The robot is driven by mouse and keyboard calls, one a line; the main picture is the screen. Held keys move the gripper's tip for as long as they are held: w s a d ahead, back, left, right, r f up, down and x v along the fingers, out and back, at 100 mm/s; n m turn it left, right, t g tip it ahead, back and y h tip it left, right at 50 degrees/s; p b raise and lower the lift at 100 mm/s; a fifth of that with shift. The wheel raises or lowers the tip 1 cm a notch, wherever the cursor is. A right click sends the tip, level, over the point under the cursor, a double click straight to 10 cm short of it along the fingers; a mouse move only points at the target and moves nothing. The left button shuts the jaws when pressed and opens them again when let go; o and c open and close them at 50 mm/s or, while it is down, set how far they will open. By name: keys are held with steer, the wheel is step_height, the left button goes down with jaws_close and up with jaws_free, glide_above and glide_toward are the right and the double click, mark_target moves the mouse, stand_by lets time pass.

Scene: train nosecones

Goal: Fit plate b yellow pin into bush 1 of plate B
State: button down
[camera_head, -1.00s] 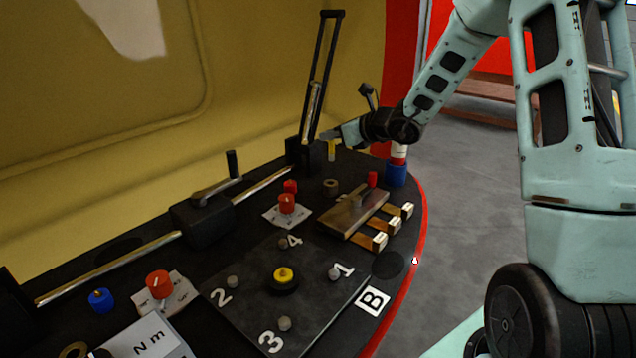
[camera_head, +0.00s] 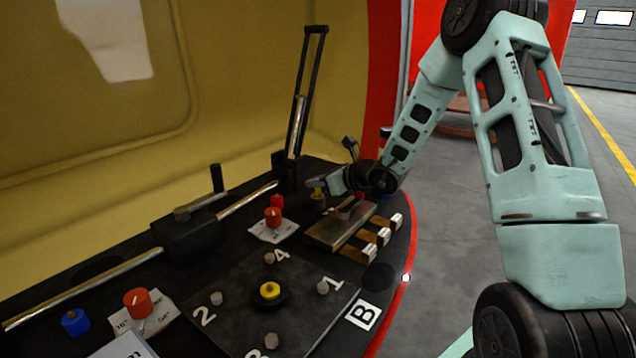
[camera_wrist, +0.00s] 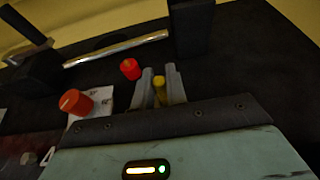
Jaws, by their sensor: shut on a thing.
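Plate B (camera_head: 240,318) is a dark square plate with a yellow-topped black knob (camera_head: 270,291) at its middle and small grey bushes near the numbers 1 to 4. Bush 1 (camera_head: 322,287) is at its right side, by the number 1. My gripper (camera_head: 318,187) is well behind the plate, near the back of the console. It is shut on the yellow pin (camera_wrist: 159,90), which stands between the two grey fingers in the wrist view. In the head view I cannot tell whether the pin's lower end touches anything.
A brown block (camera_head: 338,227) with white-ended switches lies between my gripper and plate B. A red knob (camera_head: 273,216) is left of the block. A tall black lever (camera_head: 300,100) stands behind. The console's red edge (camera_head: 398,290) is at the right.

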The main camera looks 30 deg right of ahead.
steer(key=shift+f, duration=0.2)
steer(key=c, duration=1.4)
jaws_free()
steer(key=shift+r, duration=0.1)
steer(key=shift+r, duration=0.1)
